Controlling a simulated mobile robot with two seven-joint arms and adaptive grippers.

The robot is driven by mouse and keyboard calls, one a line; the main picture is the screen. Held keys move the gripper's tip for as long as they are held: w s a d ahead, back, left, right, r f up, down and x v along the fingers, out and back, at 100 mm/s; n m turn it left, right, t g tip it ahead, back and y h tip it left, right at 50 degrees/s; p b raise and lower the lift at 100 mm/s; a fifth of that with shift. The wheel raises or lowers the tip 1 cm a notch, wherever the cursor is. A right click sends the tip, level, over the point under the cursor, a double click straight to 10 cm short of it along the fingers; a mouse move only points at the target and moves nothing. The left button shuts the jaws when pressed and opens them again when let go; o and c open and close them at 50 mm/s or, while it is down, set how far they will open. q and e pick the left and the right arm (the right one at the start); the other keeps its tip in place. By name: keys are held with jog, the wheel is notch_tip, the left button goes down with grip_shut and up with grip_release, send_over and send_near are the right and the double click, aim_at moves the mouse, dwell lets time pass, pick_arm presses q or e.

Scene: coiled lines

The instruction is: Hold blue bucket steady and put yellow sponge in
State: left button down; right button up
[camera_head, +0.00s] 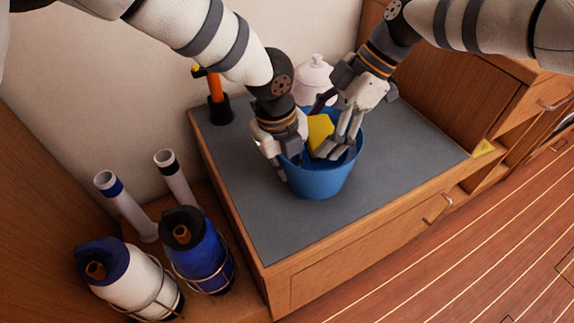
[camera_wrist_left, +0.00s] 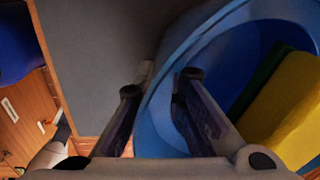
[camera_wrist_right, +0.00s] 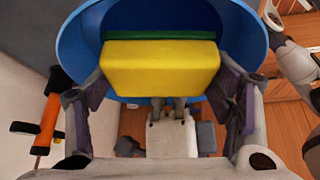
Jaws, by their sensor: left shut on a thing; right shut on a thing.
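The blue bucket (camera_head: 318,184) stands upright on the grey counter top. My left gripper (camera_head: 284,163) is shut on its left rim; in the left wrist view one finger is outside the blue wall (camera_wrist_left: 199,42) and one inside. The yellow sponge (camera_head: 319,129) is within the bucket's mouth in the head view, partly hidden by my right gripper (camera_head: 338,146). The right wrist view shows the sponge (camera_wrist_right: 160,68), with a green layer on its far side, held between both fingers. How deep it sits is hard to tell.
A white lidded jar (camera_head: 314,78) stands behind the bucket. An orange-handled tool (camera_head: 214,88) stands in a black holder (camera_head: 220,110) at the back left. A blue bottle (camera_head: 202,250) and a white bottle (camera_head: 130,280) are at lower left.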

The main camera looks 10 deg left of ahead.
jog(key=shift+f, duration=1)
jog(key=o, duration=1.2)
jog(key=shift+r, duration=0.1)
jog(key=v, duration=1.2)
pick_arm(q)
jog(key=c, duration=1.6)
grip_release()
